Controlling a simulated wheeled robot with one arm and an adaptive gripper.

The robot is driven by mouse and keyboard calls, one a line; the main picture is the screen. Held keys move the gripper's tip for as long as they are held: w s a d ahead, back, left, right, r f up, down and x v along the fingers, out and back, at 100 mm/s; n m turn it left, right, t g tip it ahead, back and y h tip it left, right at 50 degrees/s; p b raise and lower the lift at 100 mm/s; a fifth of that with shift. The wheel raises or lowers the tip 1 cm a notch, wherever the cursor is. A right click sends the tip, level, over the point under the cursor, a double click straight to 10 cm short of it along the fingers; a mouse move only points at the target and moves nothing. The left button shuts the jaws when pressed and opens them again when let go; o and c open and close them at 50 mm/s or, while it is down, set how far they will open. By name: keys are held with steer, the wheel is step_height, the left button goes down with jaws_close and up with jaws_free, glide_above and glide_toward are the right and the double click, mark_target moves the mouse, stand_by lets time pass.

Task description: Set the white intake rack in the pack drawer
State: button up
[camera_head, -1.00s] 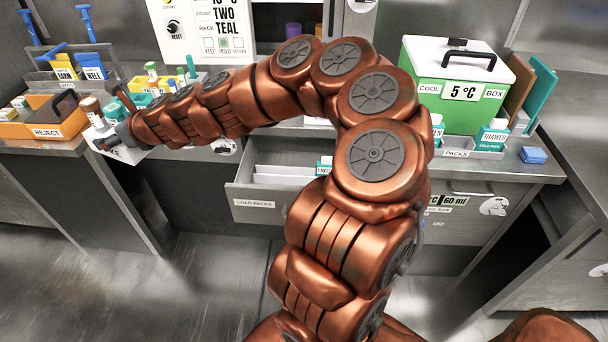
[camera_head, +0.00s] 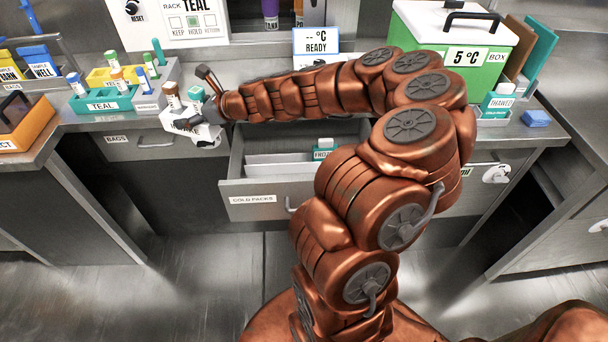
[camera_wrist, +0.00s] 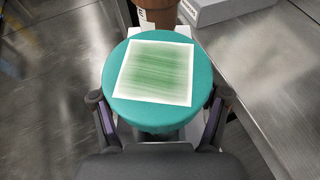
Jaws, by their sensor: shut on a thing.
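My gripper (camera_head: 196,116) is shut on the white intake rack (camera_head: 206,133) and holds it up at the front edge of the back counter, left of the open drawer. A brown-capped vial (camera_head: 170,90) and a teal-capped vial (camera_head: 196,94) stand in the rack. In the wrist view the teal cap (camera_wrist: 158,112), with a white and green label, sits between my fingers and hides most of the rack. The pack drawer (camera_head: 290,208), labelled COLD PACKS, is pulled open. It has pale dividers and a teal frozen pack (camera_head: 324,149); my arm hides its right part.
A teal rack (camera_head: 112,104) and other vial holders stand on the counter behind my gripper. The orange reject bin (camera_head: 20,130) is at far left. A green cool box (camera_head: 455,60) and a thawed-packs holder (camera_head: 497,103) are at right. Open floor lies before the drawer.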

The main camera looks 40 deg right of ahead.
steer(key=s+d+f+n+g+y+b, duration=0.2)
steer(key=s+d+f+b, duration=0.4)
steer(key=f, duration=0.3)
steer(key=s+d+f+n+g+y+b, duration=0.1)
steer(key=s+d+f+n+y+b, duration=0.15)
steer(key=s+d+f+b, duration=0.55)
steer(key=shift+h, duration=0.25)
steer(key=f, duration=0.3)
steer(key=w+a+f, duration=0.1)
steer(key=f, duration=0.3)
steer(key=w+f, duration=0.1)
steer(key=f, duration=0.3)
steer(key=shift+a+b, duration=0.15)
steer(key=shift+b, duration=0.2)
steer(key=o, duration=1.2)
steer(key=shift+f, duration=0.1)
steer(key=shift+s+d+r, duration=0.25)
steer(key=shift+r, duration=0.05)
steer(key=shift+p+v, duration=0.6)
steer(key=shift+v, duration=2.8)
